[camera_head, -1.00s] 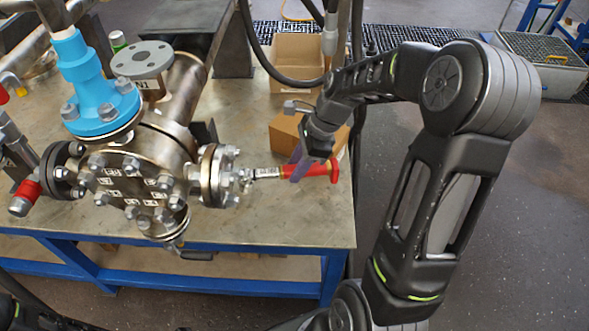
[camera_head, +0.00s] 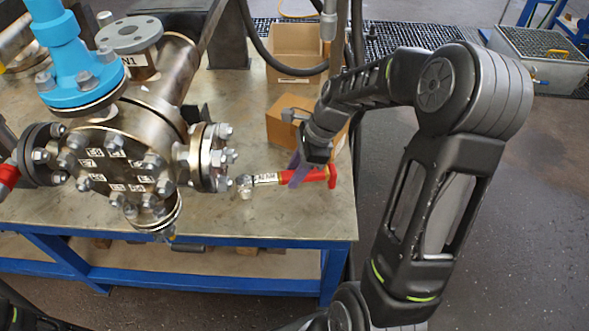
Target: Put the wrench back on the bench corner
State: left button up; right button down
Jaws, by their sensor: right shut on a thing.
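The wrench (camera_head: 268,180) has a red handle and a silver head. It lies roughly level over the right front part of the bench (camera_head: 300,222), its head pointing left toward the vessel's right flange (camera_head: 215,158) with a small gap between. My right gripper (camera_head: 299,172) is shut on the red handle from above. Whether the wrench touches the bench top cannot be told. The bench's near right corner is bare. My left gripper is not in view.
The flanged vessel (camera_head: 125,150) with a blue fitting (camera_head: 68,50) fills the left of the bench. Two cardboard boxes (camera_head: 295,50) (camera_head: 283,125) stand behind my right gripper. Black hoses hang at the back. The bench top in front of the wrench is clear.

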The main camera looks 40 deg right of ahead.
jog(key=shift+f, duration=0.6)
jog(key=shift+f+b, duration=0.35)
jog(key=shift+f, duration=0.1)
jog(key=c, duration=1)
grip_release()
jog(key=shift+o, duration=0.2)
jog(key=shift+f, duration=0.1)
jog(key=o, duration=0.4)
jog(key=shift+o, duration=0.2)
notch_tip(320, 180, up, 7)
jog(key=p, duration=0.7)
